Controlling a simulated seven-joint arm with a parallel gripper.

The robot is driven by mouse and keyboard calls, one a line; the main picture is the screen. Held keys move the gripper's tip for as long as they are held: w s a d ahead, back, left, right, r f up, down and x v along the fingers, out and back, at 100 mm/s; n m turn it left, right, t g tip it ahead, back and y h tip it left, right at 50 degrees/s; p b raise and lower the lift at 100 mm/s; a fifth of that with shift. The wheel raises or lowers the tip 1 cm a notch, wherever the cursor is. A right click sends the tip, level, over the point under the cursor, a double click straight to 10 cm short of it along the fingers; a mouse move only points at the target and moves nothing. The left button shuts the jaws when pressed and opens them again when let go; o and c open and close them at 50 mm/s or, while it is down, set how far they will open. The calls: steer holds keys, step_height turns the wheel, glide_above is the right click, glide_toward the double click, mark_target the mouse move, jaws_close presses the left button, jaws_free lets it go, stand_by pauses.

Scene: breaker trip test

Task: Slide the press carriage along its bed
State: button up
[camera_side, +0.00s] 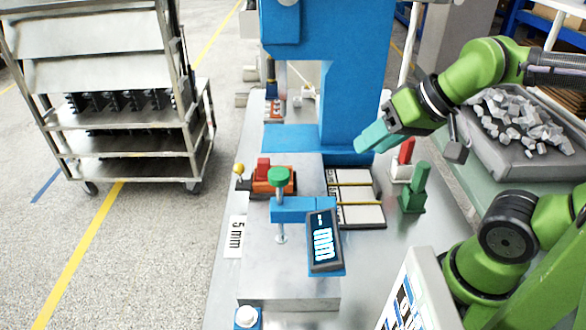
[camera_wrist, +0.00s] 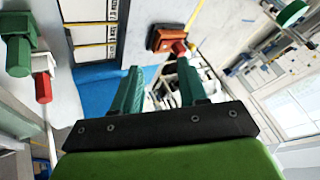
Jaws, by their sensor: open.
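The blue press (camera_side: 345,100) stands at the back of a grey metal bed (camera_side: 290,290). An orange block with a red top (camera_side: 272,181) sits on the bed; it may be the carriage, but I cannot tell for sure. It also shows in the wrist view (camera_wrist: 166,38). In front of it is a blue arm (camera_side: 300,208) with a green knob (camera_side: 278,181) and a dark display reading "mm" (camera_side: 323,240). My gripper (camera_side: 372,140) is open and empty in the air, right of the press column, above and apart from the bed. Its teal fingers (camera_wrist: 160,84) are spread in the wrist view.
A green handle block (camera_side: 415,190) and a red one (camera_side: 403,160) stand right of the bed, beside a pale panel with yellow strips (camera_side: 358,196). A yellow-knobbed lever (camera_side: 240,170) is left of the orange block. A tray of metal pieces (camera_side: 520,125) is at right.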

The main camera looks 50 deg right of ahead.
steer(key=shift+c, duration=0.3)
steer(key=r+n+g, duration=0.1)
steer(key=n+g, duration=0.1)
steer(key=g, duration=0.5)
glide_above(239, 164)
steer(key=d, duration=0.3)
steer(key=a+f, duration=0.1)
steer(key=f, duration=0.4)
steer(key=a+f, duration=0.1)
steer(key=f, duration=0.9)
steer(key=shift+a+f, duration=0.4)
jaws_close()
